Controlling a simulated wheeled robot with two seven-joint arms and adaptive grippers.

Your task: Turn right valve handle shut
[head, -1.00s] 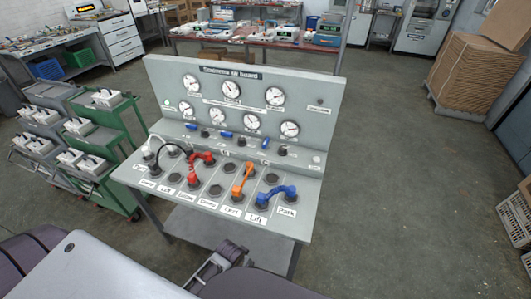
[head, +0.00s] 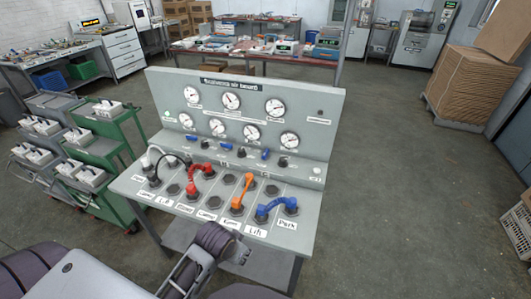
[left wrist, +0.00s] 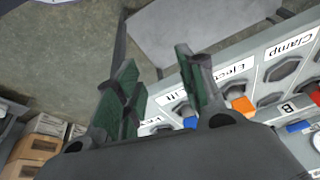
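A grey pneumatic test bench has three blue valve handles in a row below its gauges. The left handle (head: 190,138) and middle handle (head: 225,147) lie roughly sideways; the right valve handle (head: 265,154) stands more upright. My left gripper (head: 240,254) is low at the bench's front edge, below and apart from the handles. In the left wrist view its green-padded fingers (left wrist: 160,88) are spread with an empty gap, near the front labels. My right gripper is not in view.
Red (head: 196,178), orange (head: 242,193) and blue (head: 275,207) hoses arch over the bench top, with white and black ones at left. A green cart (head: 100,155) stands left. Cardboard stacks (head: 470,80) stand back right. Floor right of the bench is clear.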

